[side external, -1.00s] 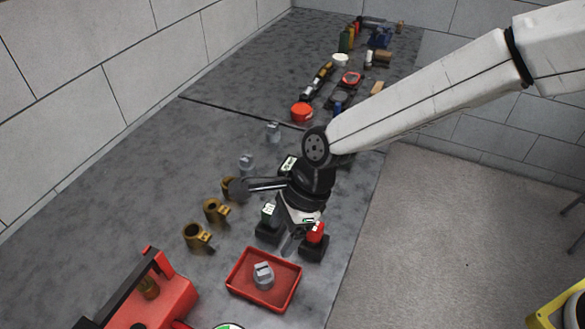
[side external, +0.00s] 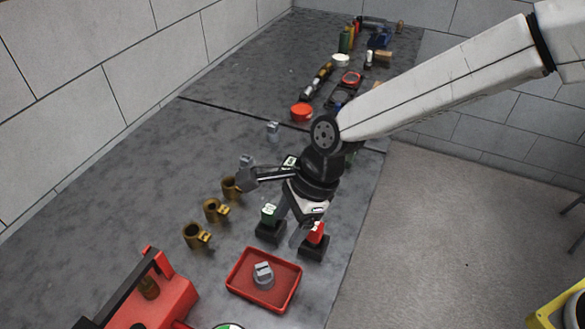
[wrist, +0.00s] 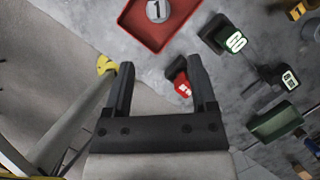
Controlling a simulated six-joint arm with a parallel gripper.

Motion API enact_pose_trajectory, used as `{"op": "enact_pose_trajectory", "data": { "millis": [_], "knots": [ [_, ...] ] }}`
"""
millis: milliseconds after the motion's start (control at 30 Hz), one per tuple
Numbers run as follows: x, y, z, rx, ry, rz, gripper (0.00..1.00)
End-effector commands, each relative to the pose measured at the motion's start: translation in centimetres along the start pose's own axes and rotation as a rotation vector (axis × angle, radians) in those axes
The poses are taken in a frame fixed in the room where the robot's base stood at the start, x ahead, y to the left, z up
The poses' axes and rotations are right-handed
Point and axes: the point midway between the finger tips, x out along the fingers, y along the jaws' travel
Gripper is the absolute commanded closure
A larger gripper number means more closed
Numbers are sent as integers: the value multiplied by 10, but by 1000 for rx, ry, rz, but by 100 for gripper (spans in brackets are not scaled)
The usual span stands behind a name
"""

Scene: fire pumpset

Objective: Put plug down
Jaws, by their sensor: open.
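A grey plug (side external: 263,272) sits upright in the red tray (side external: 235,283) at the front of the bench. In the wrist view its round top, marked 1 (wrist: 158,10), shows at the top edge inside the tray (wrist: 140,30). My gripper (side external: 299,236) is above the bench, behind and to the right of the tray, apart from the plug. In the wrist view my gripper (wrist: 161,62) has its fingers wide apart with nothing held between them. A red block on a black base (wrist: 182,84) shows below and between the fingers.
Green (side external: 269,214) and red (side external: 316,233) labelled blocks on black bases stand close to my gripper. Brass fittings (side external: 196,236) line the left, with other grey plugs (side external: 273,128) behind. A red toolbox (side external: 165,295) is at front left. Bare bench lies along the left wall.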

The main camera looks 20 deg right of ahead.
Motion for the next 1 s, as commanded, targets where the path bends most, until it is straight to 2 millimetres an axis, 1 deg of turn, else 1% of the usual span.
{"op": "enact_pose_trajectory", "data": {
  "millis": [167,267,367,400,500,633,767,800,1000],
  "knots": [
    [-13,-8,-27,-99,26,-28,27],
    [-24,-13,-52,-197,55,-48,27],
    [-38,-16,-82,-320,93,-68,27],
    [-43,-17,-95,-372,111,-74,27],
    [-57,-17,-126,-507,156,-84,27],
    [-74,-12,-166,-683,218,-83,27],
    [-89,-2,-204,-858,280,-67,27],
    [-93,2,-215,-912,298,-58,27],
    [-113,27,-267,-1181,384,0,27]
  ]
}}
